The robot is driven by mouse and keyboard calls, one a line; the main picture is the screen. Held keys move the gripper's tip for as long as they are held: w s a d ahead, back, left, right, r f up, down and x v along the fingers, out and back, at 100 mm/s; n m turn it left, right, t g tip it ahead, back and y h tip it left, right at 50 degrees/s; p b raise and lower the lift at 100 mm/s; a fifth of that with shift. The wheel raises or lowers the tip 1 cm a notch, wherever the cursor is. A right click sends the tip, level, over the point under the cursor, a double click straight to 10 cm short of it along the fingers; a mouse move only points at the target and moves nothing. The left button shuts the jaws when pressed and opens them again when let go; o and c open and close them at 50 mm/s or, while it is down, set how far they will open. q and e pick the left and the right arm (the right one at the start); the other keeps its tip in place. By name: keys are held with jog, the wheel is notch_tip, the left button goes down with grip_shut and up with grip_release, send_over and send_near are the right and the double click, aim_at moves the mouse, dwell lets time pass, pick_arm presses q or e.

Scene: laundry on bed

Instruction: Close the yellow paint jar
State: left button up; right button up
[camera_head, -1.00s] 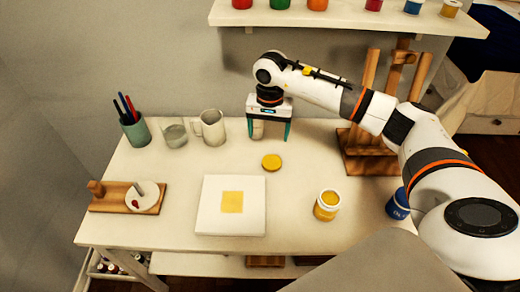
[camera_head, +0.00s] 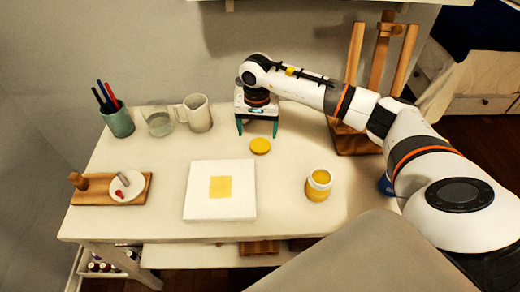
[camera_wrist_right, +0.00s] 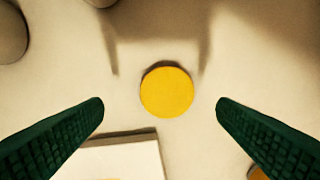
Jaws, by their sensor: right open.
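A round yellow lid (camera_head: 260,146) lies flat on the table behind and left of the jar. It also shows in the right wrist view (camera_wrist_right: 167,91), between and beyond the fingertips. My right gripper (camera_head: 257,131) is open and empty, pointing down above the table just behind the lid; its fingers also frame the right wrist view (camera_wrist_right: 160,105). My left gripper is not in view.
A white canvas (camera_head: 246,203) with a yellow square lies left of the jar. A mug (camera_head: 198,113), a glass (camera_head: 158,121) and a pen cup (camera_head: 118,121) stand at the back left. A wooden easel (camera_head: 357,136) stands at the back right. A blue jar (camera_head: 386,185) is partly behind my right arm.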

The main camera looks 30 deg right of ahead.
aim_at(260, 144)
jog(key=shift+r, duration=0.1)
jog(key=shift+d+f, duration=0.1)
jog(key=shift+f, duration=0.3)
jog(key=f+b, duration=0.2)
jog(key=f, duration=0.1)
jog(key=f+b, duration=0.1)
jog(key=shift+s+d+f, duration=0.1)
jog(key=shift+d+f, duration=0.2)
jog(key=shift+d, duration=0.05)
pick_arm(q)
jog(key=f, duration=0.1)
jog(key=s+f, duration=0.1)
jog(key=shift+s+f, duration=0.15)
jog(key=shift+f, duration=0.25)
pick_arm(e)
jog(key=shift+r, duration=0.1)
jog(key=c, duration=1.1)
